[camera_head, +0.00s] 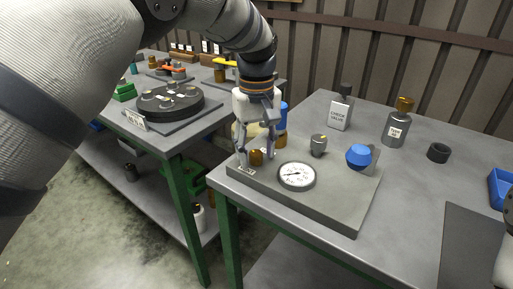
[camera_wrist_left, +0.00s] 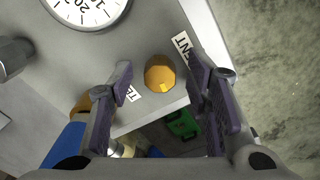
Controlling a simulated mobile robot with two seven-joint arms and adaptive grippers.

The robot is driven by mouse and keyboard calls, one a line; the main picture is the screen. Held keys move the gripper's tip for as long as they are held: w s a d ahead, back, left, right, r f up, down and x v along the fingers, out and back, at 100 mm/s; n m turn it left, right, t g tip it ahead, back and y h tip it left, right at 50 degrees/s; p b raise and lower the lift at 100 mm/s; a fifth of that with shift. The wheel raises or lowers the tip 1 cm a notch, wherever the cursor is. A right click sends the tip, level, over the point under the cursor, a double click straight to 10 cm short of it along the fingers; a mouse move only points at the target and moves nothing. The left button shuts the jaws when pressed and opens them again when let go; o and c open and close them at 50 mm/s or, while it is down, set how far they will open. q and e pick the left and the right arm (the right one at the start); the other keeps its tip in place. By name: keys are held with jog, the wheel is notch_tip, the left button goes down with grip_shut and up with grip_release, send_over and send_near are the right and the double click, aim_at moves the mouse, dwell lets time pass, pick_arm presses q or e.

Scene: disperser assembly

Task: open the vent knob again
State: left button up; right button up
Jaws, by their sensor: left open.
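The vent knob (camera_head: 256,157) is a small orange-brown cap on the left end of the grey plate (camera_head: 340,213). In the left wrist view the knob (camera_wrist_left: 160,73) sits beside a partly hidden label (camera_wrist_left: 182,45) reading "ENT". My left gripper (camera_head: 257,160) is open and points down over the knob. In the left wrist view its fingers (camera_wrist_left: 161,78) stand on either side of the knob, with a gap on both sides. A round white gauge (camera_head: 297,175) is right of the knob.
On the plate are a grey fitting (camera_head: 318,145) and a blue knob (camera_head: 359,156). Behind stand a check valve box (camera_head: 340,113) and an orange-capped bottle (camera_head: 396,125). A black ring (camera_head: 438,152) and blue bin (camera_head: 502,190) are at right. The table's left edge is close to the gripper.

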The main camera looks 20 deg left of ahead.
aim_at(257, 154)
pick_arm(q)
notch_tip(257, 154, up, 12)
dwell(0.3)
